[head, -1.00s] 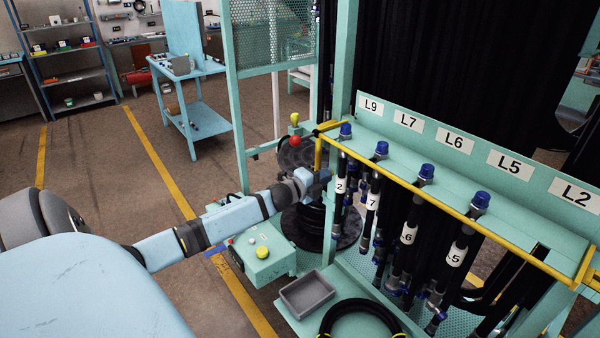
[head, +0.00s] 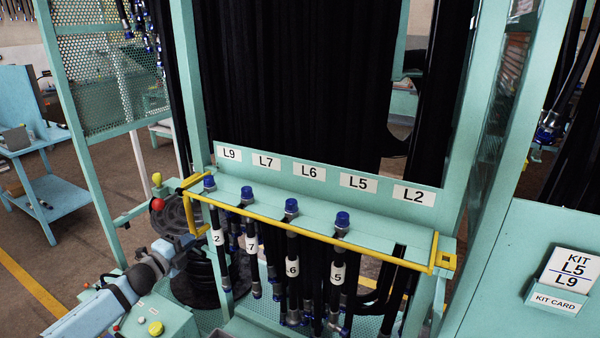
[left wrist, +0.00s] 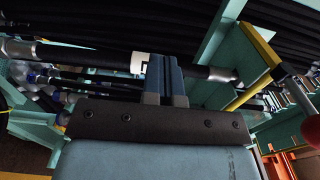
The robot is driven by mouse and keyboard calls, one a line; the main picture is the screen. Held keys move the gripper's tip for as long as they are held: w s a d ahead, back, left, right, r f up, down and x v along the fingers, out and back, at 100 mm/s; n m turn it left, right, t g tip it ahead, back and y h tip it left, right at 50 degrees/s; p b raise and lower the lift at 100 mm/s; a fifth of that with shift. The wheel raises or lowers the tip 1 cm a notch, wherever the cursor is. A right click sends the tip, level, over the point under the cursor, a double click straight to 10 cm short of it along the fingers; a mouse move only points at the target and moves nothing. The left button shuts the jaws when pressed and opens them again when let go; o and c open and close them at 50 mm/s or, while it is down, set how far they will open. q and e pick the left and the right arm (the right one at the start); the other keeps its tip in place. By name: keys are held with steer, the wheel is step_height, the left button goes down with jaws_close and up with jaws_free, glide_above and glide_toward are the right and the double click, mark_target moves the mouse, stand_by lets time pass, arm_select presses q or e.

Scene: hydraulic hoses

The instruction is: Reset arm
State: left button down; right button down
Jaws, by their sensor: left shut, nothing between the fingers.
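My left arm comes in from the lower left of the head view. Its gripper (head: 183,254) is beside the left end of the hose rack, left of the hose tagged 2 (head: 217,238). In the left wrist view the two fingers (left wrist: 166,78) are together and empty, with a dark hose behind them. Hoses tagged 7 (head: 251,243), 6 (head: 292,267) and 5 (head: 338,273) hang to the right. Blue caps stand above the tagged hoses. My right gripper is not in view.
A yellow rail (head: 310,236) runs along the rack front, below labels L9, L7, L6, L5 and L2. A red knob (head: 158,204) and a control box with a yellow button (head: 156,328) are near my left arm. A kit card (head: 567,268) reads L5, L9.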

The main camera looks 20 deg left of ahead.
arm_select(q)
steer(key=shift+d, duration=0.1)
steer(key=s+d+f+n+g+p, duration=0.25)
steer(key=s+d+f+n, duration=0.45)
steer(key=s+d+f, duration=0.55)
steer(key=s+d+f+n+g, duration=0.2)
steer(key=s+d+n, duration=0.2)
steer(key=s+d, duration=0.4)
steer(key=s+d+f+n+g+h, duration=0.1)
steer(key=s+d+n, duration=0.4)
steer(key=d, duration=0.9)
steer(key=s+f+g, duration=0.1)
steer(key=s+f, duration=0.1)
steer(key=s, duration=0.1)
